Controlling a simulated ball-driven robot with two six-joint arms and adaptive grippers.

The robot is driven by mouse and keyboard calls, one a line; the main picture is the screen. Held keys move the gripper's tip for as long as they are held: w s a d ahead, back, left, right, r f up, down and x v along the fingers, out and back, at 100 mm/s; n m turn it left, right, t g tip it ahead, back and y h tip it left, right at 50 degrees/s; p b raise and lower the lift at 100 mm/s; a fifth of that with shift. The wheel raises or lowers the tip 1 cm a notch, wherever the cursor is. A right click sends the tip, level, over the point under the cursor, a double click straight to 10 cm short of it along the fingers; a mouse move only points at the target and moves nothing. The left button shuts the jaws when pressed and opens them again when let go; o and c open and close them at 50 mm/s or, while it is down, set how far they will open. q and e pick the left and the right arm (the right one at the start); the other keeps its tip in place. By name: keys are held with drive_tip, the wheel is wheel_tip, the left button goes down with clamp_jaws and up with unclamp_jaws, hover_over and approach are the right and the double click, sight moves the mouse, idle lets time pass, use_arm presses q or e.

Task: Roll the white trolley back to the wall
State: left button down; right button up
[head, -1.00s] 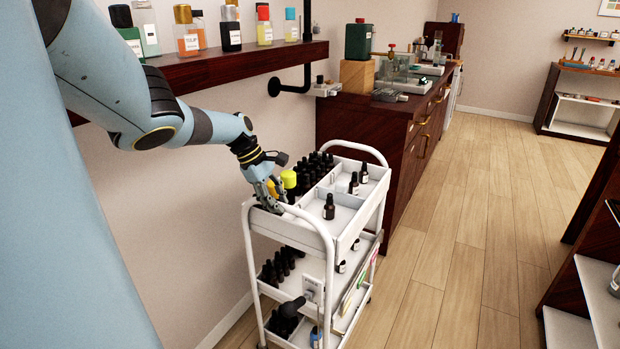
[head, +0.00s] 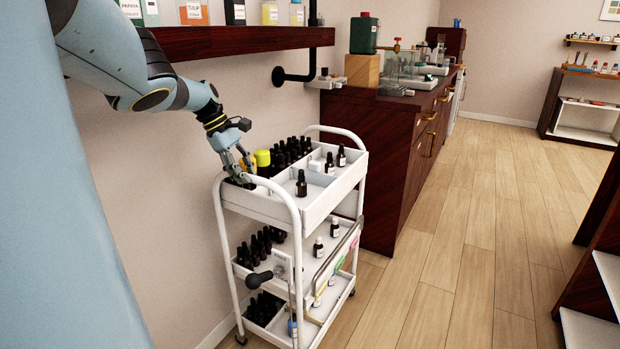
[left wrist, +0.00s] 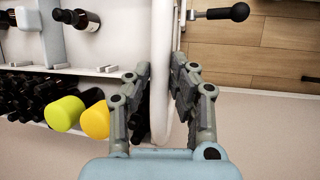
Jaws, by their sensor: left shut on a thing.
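The white trolley (head: 338,197) stands upright on its castors in the middle of the head view, loaded with dark bottles. The pale wall (head: 205,260) is to its left. My left gripper (head: 240,177) is at the near left end of the trolley's top, shut on its white handle bar. In the left wrist view, the fingers (left wrist: 161,80) lie on both sides of that bar (left wrist: 161,35). Yellow and orange caps (left wrist: 64,113) are close beside the fingers. My right gripper is not in view.
A dark wood counter (head: 365,160) stands just beyond the trolley. Clear wooden floor (head: 450,240) lies to the right. Another dark shelf unit (head: 600,285) is at the right edge.

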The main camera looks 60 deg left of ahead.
use_arm(q)
drive_tip(key=shift+s+a+f+b, duration=0.1)
drive_tip(key=shift+s+a+b, duration=0.2)
drive_tip(key=shift+a, duration=0.15)
drive_tip(key=c, duration=1.6)
unclamp_jaws()
drive_tip(key=shift+a, duration=0.1)
drive_tip(key=o, duration=0.4)
drive_tip(key=shift+s+a, duration=0.15)
drive_tip(key=shift+o, duration=0.2)
drive_tip(key=shift+d, duration=0.2)
